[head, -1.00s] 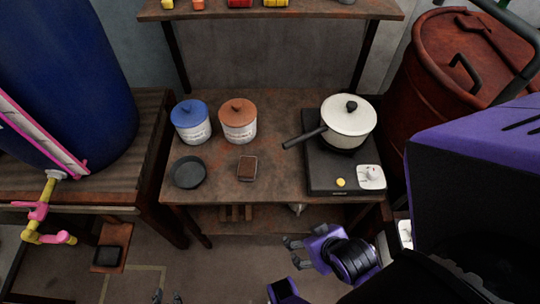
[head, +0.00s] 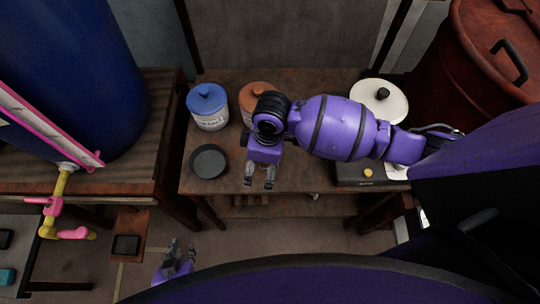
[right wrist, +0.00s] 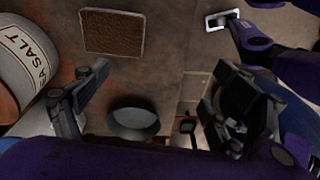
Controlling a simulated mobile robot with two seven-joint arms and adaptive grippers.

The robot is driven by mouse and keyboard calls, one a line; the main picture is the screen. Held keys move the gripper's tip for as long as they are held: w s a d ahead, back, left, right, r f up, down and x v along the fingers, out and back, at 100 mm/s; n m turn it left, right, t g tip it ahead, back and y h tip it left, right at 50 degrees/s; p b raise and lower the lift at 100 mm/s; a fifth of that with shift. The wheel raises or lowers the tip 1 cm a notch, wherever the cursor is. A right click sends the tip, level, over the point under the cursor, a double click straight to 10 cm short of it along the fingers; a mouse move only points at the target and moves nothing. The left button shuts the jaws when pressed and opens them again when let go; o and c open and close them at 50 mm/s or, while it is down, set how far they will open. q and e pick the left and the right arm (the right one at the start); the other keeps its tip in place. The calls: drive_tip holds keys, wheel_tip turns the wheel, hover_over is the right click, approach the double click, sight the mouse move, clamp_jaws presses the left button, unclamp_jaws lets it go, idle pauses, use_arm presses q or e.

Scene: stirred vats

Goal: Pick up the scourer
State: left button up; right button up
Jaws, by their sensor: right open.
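The scourer (right wrist: 113,32) is a brown, rough rectangle with a pale rim. It lies on the worktable at the top of the right wrist view; in the head view my right arm hides it. My right gripper (head: 260,184) is over the front part of the worktable, fingers apart and empty. In the right wrist view its spread fingertips (right wrist: 162,68) show below and to the right of the scourer, not around it. My left gripper (head: 181,245) is low, in front of the table, with its fingers apart and nothing between them.
A dark round dish (head: 209,161) stands left of my right gripper. Behind are a blue-lidded jar (head: 208,108) and an orange-lidded jar (head: 256,94), partly hidden.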

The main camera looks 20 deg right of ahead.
drive_tip(key=shift+n+h, duration=0.3)
drive_tip(key=shift+h, duration=0.4)
drive_tip(key=w+d, duration=0.1)
drive_tip(key=w+d+r, duration=0.1)
drive_tip(key=w, duration=0.1)
drive_tip(key=w+d, duration=0.2)
drive_tip(key=shift+w+r, duration=0.2)
drive_tip(key=shift+r, duration=0.1)
drive_tip(key=shift+d+f, duration=0.15)
drive_tip(key=shift+d, duration=0.05)
wheel_tip(320, 180, down, 7)
drive_tip(key=shift+d+f, duration=0.1)
drive_tip(key=c, duration=1.1)
